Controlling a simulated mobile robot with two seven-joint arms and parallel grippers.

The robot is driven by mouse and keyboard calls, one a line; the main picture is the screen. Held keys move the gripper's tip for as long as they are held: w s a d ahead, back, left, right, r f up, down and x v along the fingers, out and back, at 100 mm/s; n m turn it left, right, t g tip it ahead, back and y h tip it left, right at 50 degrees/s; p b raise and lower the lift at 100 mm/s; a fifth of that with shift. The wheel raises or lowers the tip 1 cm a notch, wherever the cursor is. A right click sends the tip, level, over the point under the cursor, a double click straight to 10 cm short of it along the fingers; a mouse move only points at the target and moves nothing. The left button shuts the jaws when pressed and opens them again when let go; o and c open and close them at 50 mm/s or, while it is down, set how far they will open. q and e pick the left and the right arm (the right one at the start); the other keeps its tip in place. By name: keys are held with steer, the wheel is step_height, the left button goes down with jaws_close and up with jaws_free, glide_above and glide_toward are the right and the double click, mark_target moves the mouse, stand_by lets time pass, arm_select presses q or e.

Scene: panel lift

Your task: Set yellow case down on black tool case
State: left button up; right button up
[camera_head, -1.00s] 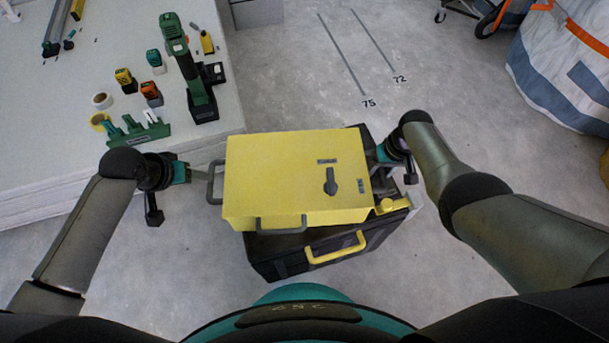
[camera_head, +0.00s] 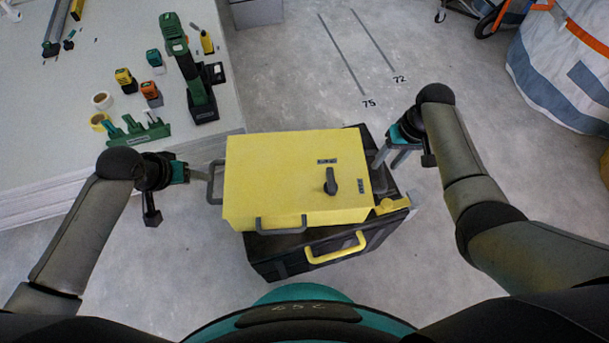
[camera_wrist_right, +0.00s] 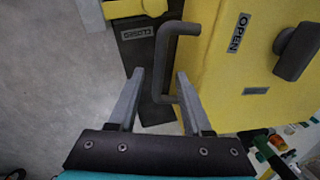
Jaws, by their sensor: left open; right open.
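The yellow case (camera_head: 285,180) lies flat over the black tool case (camera_head: 335,248), overhanging it to the left. I cannot tell whether it touches all along. A dark knob (camera_head: 330,182) is on its top. My left gripper (camera_head: 206,171) is open at the grey handle on the case's left side; the exact overlap is too small to tell. My right gripper (camera_head: 384,160) is open beside the case's right side. In the right wrist view, the side handle (camera_wrist_right: 168,60) of the yellow case (camera_wrist_right: 235,75) shows between and beyond the open fingers (camera_wrist_right: 160,78).
A white table (camera_head: 90,70) with a green drill (camera_head: 190,75), several batteries and tape rolls stands at the upper left. A grey box (camera_head: 256,13) is at the top. A large white-blue bag (camera_head: 565,70) stands at the right. The floor between is clear.

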steer(key=shift+d+r, duration=0.25)
steer(key=shift+r, duration=0.95)
steer(key=shift+d+r, duration=0.2)
steer(key=shift+r, duration=0.95)
